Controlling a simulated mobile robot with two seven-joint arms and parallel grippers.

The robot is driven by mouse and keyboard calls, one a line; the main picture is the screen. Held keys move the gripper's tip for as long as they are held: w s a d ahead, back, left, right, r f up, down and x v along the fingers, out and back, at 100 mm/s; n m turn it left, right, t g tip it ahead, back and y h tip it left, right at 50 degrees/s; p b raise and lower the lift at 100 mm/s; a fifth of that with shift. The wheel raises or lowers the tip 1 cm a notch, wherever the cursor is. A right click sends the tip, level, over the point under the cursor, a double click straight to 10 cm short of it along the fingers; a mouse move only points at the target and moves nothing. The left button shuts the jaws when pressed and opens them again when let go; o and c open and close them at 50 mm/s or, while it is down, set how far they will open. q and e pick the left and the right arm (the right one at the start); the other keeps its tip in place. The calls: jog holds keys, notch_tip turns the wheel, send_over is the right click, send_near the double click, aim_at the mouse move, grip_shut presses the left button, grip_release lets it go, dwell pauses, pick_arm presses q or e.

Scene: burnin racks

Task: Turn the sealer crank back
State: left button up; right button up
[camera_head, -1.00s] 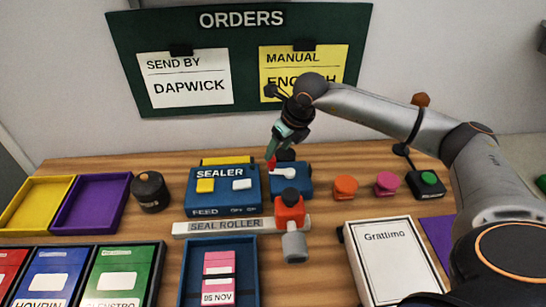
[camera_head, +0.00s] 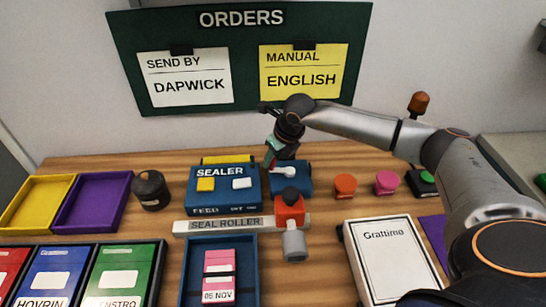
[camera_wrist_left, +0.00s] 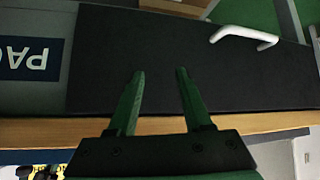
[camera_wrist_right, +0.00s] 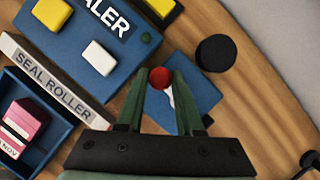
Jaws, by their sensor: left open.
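The sealer (camera_head: 225,187) is a blue box with a yellow and a white button, on the wooden table. Beside it on the right is a blue block (camera_head: 302,184) carrying the white crank arm (camera_head: 286,172). The crank's red knob (camera_wrist_right: 160,78) shows in the right wrist view, between the fingertips of my right gripper (camera_wrist_right: 161,74). Those fingers look open around it, with a gap on the right side. In the head view this gripper (camera_head: 271,155) hides the knob. My left gripper (camera_wrist_left: 155,72) is open and empty over a dark surface, away from the sealer.
The seal roller bar (camera_head: 225,226) and a red-grey part (camera_head: 290,218) stand in front of the sealer. A dark round pot (camera_head: 150,190) is to the left. Orange (camera_head: 345,185) and pink (camera_head: 387,182) stamps stand to the right. A blue tray (camera_head: 188,275) holds a pink packet.

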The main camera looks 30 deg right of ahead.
grip_shut()
jog(key=shift+s+n, duration=0.1)
jog(key=shift+n, duration=0.2)
jog(key=shift+s+a+n+y+b, duration=0.15)
jog(key=shift+n+y+b, duration=0.25)
jog(key=shift+n, duration=0.1)
jog(key=shift+o, duration=2.4)
grip_release()
jog(key=shift+r, duration=0.1)
